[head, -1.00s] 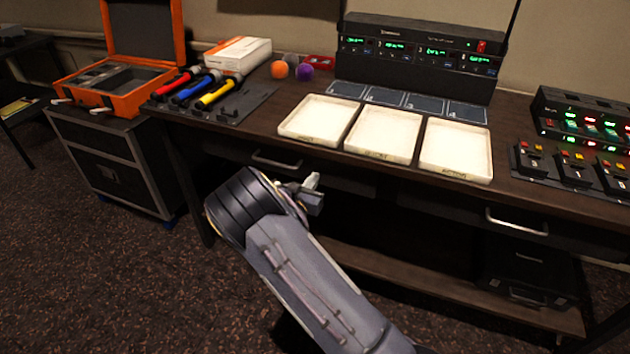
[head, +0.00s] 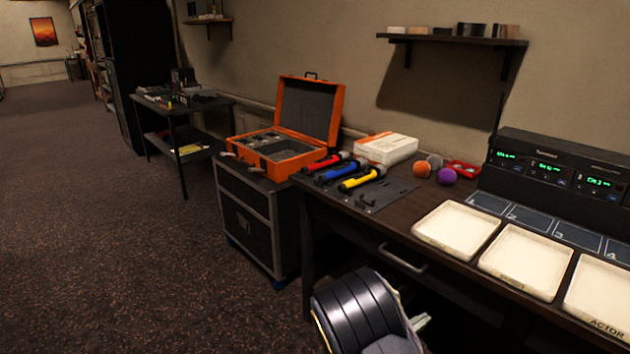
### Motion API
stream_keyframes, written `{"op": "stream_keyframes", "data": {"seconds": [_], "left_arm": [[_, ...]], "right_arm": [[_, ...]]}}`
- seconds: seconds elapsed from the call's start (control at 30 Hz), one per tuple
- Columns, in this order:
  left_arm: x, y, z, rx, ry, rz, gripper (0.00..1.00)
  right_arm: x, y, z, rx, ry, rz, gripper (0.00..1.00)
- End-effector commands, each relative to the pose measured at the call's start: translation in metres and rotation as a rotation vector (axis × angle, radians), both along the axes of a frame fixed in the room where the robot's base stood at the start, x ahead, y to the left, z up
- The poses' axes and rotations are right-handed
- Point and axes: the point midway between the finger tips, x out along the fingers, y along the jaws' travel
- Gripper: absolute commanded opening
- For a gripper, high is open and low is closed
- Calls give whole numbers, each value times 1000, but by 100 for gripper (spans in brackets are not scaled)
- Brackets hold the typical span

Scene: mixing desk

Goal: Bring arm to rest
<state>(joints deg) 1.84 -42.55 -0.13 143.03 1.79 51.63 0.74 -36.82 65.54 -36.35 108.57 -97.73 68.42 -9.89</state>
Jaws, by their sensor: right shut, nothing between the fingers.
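My right arm comes up from the bottom edge in the head view, with its black ringed joint below the desk's front edge. My right gripper (head: 418,321) is mostly hidden behind that joint; only a pale bit of it shows. It is shut and empty, in front of the drawer side of the desk (head: 398,208). It is apart from everything on the desktop. My left gripper is out of view.
White trays (head: 457,230) line the desk's front edge. An open orange case (head: 285,140) sits on a black cabinet (head: 256,225). The floor (head: 120,240) at left is clear.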

Motion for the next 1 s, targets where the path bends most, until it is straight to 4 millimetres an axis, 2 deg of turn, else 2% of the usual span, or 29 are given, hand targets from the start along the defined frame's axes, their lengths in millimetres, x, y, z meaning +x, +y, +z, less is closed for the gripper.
{"op": "stream_keyframes", "data": {"seconds": [0.03, 0.1, 0.17, 0.23, 0.33, 0.5, 0.7, 0.8, 1.0], "left_arm": [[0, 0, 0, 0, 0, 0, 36], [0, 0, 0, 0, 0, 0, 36], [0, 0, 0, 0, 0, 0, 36], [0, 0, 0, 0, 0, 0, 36], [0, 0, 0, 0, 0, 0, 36], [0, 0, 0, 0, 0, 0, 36], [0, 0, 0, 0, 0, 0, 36], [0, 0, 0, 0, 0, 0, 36], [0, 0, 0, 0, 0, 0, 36]], "right_arm": [[-15, -16, 5, 86, -26, -89, 0], [-44, -35, 8, 232, -71, -236, 0], [-71, -47, 9, 373, -113, -372, 0], [-103, -54, 9, 536, -165, -525, 0], [-144, -52, 12, 765, -245, -729, 0], [-201, -28, 26, 1143, -394, -1029, 0], [-246, 15, 58, 1569, -585, -1301, 0], [-259, 35, 74, 1741, -667, -1388, 0], [-276, 61, 100, 1985, -791, -1482, 0]]}}
